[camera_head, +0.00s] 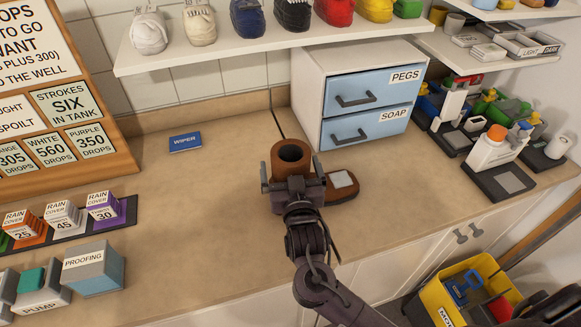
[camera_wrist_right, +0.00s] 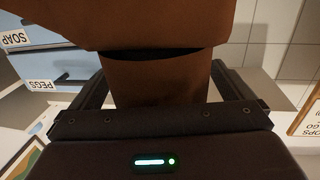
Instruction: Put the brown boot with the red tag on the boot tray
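A brown boot (camera_head: 290,157) is on the counter in the middle of the head view, its open top facing up. Its toe points right and carries a pale square patch (camera_head: 341,179). No red tag shows on it. My right gripper (camera_head: 292,180) has a finger on each side of the boot's shaft and appears closed on it. In the right wrist view the brown shaft (camera_wrist_right: 160,85) fills the gap between the fingers. My left gripper is not in view. I cannot make out which thing is the boot tray.
A drawer unit (camera_head: 310,90) marked PEGS and SOAP stands behind the boot. Dark mats (camera_head: 503,181) with bottles are at the right. Rain cover boxes (camera_head: 63,216) and a proofing box (camera_head: 92,270) are at the left. A blue wiper card (camera_head: 185,142) lies on clear counter.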

